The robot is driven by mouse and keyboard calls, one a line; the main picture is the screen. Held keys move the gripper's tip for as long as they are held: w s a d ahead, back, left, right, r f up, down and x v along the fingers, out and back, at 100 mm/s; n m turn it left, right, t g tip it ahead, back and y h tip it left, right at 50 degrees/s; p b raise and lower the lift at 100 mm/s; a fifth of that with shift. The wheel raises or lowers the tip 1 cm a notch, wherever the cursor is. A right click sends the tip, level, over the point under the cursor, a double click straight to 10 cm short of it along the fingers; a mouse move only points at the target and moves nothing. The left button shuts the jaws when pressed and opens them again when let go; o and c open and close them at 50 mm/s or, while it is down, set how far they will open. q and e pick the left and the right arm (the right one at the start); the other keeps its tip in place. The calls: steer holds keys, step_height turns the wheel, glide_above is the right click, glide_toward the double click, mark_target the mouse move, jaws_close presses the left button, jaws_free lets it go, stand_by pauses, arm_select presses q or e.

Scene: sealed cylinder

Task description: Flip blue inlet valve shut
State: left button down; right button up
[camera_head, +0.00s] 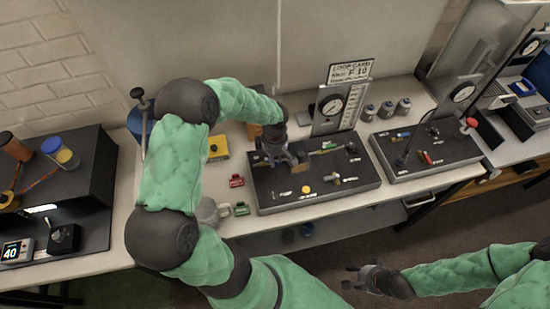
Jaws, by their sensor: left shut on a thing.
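A black panel (277,196) with small valves and labels lies on the bench in the middle. My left gripper (283,163) reaches down over its left part, shut at the height of the panel's fittings. The blue inlet valve is not clearly visible; the fingers cover the spot where they grip, and what they hold looks like a valve handle there. My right gripper (349,277) is open and empty, in front of the bench, apart from everything.
A gauge board (334,107) stands behind the panel. A second black panel (430,150) with a gauge is at right. Red (237,181) and green (242,209) small blocks, a grey mug (208,212) and a yellow box (218,147) lie left of the panel.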

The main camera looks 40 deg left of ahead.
arm_select(q)
steer(key=m, duration=0.1)
steer(key=s+m+b, duration=0.1)
steer(key=shift+d+m, duration=0.1)
steer(key=shift+m, duration=0.3)
steer(key=m, duration=0.2)
steer(key=shift+s+m, duration=0.3)
steer(key=shift+m, duration=0.1)
steer(key=shift+s+a+m+b, duration=0.1)
steer(key=shift+s+m+b, duration=0.2)
steer(key=shift+m, duration=0.85)
steer(key=shift+s+a+m+b, duration=0.1)
steer(key=shift+s+m+b, duration=0.15)
steer(key=shift+m, duration=0.9)
steer(key=shift+s, duration=0.1)
steer(key=c, duration=1.3)
jaws_free()
steer(key=shift+c, duration=0.2)
steer(key=shift+r, duration=0.1)
step_height(320, 180, up, 12)
